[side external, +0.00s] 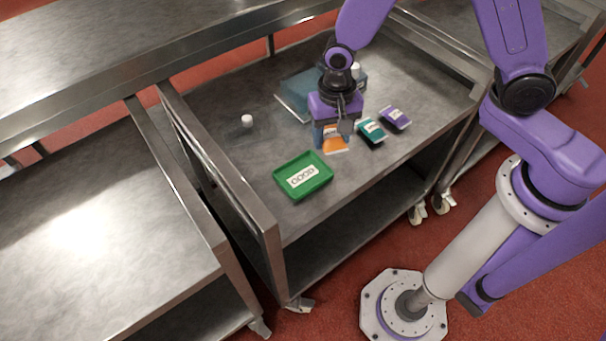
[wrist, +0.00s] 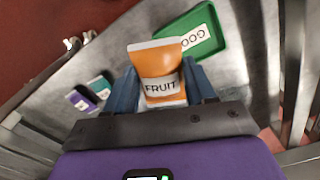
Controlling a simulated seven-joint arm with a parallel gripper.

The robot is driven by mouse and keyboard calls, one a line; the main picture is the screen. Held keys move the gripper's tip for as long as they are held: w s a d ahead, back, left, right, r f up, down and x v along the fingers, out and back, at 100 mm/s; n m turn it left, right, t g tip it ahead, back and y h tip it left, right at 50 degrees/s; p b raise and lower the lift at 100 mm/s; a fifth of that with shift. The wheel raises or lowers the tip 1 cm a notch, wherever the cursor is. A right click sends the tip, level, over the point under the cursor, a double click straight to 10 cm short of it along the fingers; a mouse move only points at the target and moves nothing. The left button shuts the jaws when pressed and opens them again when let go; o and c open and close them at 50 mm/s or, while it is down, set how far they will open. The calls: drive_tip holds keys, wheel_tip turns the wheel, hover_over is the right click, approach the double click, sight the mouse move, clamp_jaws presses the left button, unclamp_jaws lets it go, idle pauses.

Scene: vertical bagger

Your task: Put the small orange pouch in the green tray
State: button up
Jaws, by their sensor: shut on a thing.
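The small orange pouch (wrist: 157,62), labelled FRUIT, is between the two blue fingers of my gripper (wrist: 158,90) in the wrist view. My gripper (side external: 333,136) is shut on it. In the side view the orange pouch (side external: 334,145) shows below the fingers, close to the cart top; I cannot tell whether it touches the surface. The green tray (side external: 321,183), with a white GOOD label, lies empty to the left and nearer the camera. In the wrist view the green tray (wrist: 219,46) is just beyond the pouch, up and right.
A teal pouch (side external: 371,129) and a purple pouch (side external: 396,117) lie to the right of my gripper. A teal flat thing (side external: 300,88) is behind it, partly hidden. A small white cylinder (side external: 247,120) stands at the left. The cart's raised metal rail (side external: 225,175) borders the left side.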

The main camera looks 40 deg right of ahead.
drive_tip(key=s+d+n, duration=0.2)
drive_tip(key=s+n, duration=0.2)
drive_tip(key=s, duration=0.5)
drive_tip(key=w+a+f, duration=0.1)
drive_tip(key=w, duration=0.1)
drive_tip(key=w+a+f, duration=0.1)
drive_tip(key=w, duration=0.2)
drive_tip(key=w+a+f, duration=0.2)
drive_tip(key=w, duration=0.1)
drive_tip(key=shift+w+a, duration=0.1)
drive_tip(key=shift+w, duration=0.15)
hover_over(305, 178)
wheel_tip(305, 178, down, 5)
drive_tip(key=shift+s+r, duration=0.1)
drive_tip(key=shift+s, duration=0.05)
drive_tip(key=shift+w+f, duration=0.2)
drive_tip(key=shift+f, duration=1.6)
drive_tip(key=shift+f, duration=0.1)
drive_tip(key=o, duration=1.1)
